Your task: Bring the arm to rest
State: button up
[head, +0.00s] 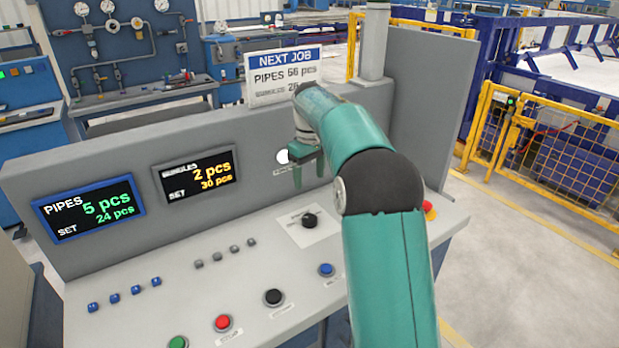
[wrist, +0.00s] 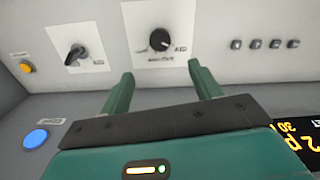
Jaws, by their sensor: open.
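My gripper (head: 307,170) is at the end of my green arm, which reaches over the grey control console (head: 120,283). It is open and its jaws hold nothing. In the wrist view its two green fingers stand apart (wrist: 160,74), with a round black knob (wrist: 160,40) on a white plate beyond the gap. A black lever-type selector switch (wrist: 76,54) is to the left of the knob. In the head view the gripper hangs above a black knob (head: 310,220), near the upright panel. I cannot tell the exact clearance.
The console has a green (head: 178,342), a red (head: 222,323), a black (head: 273,297) and a blue button (head: 326,269). A pipes display (head: 90,208) and a bundles display (head: 197,172) are on its panel. A sign (head: 284,75) stands above. Yellow fencing (head: 550,145) is at right.

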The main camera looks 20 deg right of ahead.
jog(key=s+a+r+m+t, duration=0.1)
jog(key=s+a+r+t, duration=0.1)
jog(key=s+a+r, duration=0.5)
jog(key=s+a+r+m+t, duration=0.1)
jog(key=s+a+r, duration=0.15)
jog(key=s, duration=0.85)
jog(key=s+a+f+m+t, duration=0.1)
jog(key=s+a+f, duration=0.1)
jog(key=s, duration=0.7)
jog(key=s+a+f+m+t, duration=0.1)
jog(key=s+f, duration=0.3)
jog(key=s, duration=0.6)
jog(key=shift+a+f+t, duration=0.3)
jog(key=shift+a+f, duration=0.05)
jog(key=shift+a, duration=0.1)
jog(key=c, duration=0.5)
jog(key=shift+c, duration=0.4)
jog(key=shift+a, duration=0.15)
